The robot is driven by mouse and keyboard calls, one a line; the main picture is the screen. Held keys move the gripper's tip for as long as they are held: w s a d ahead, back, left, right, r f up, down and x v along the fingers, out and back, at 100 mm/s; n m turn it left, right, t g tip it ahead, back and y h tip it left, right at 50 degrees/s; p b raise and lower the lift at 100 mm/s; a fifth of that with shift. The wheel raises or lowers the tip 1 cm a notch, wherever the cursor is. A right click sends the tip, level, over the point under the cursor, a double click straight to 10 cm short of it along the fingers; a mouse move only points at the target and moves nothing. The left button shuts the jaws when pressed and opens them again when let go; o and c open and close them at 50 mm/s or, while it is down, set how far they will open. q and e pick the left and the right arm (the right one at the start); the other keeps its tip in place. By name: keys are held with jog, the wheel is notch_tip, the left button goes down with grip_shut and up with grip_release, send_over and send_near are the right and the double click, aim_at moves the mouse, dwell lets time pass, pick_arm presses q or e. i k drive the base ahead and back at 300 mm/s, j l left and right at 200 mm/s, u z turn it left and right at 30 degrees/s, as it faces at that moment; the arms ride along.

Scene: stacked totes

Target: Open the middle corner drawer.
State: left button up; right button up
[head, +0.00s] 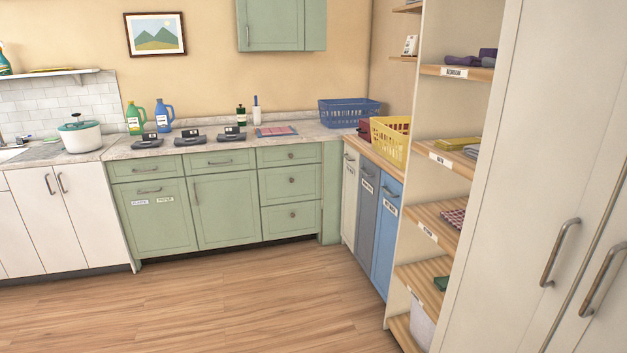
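A green cabinet stack of three drawers stands at the corner end of the counter run, in the middle of the head view. Neither of my grippers is in view.
The wood floor (240,300) in front of the drawers is clear. Pull-out bins with labels (365,210) stand along the right side, beside an open shelf unit (432,240). A tall white cupboard (540,130) fills the near right. Bottles, black devices and baskets sit on the counter (220,145).

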aim_at(299, 182)
jog(key=i, duration=2.75)
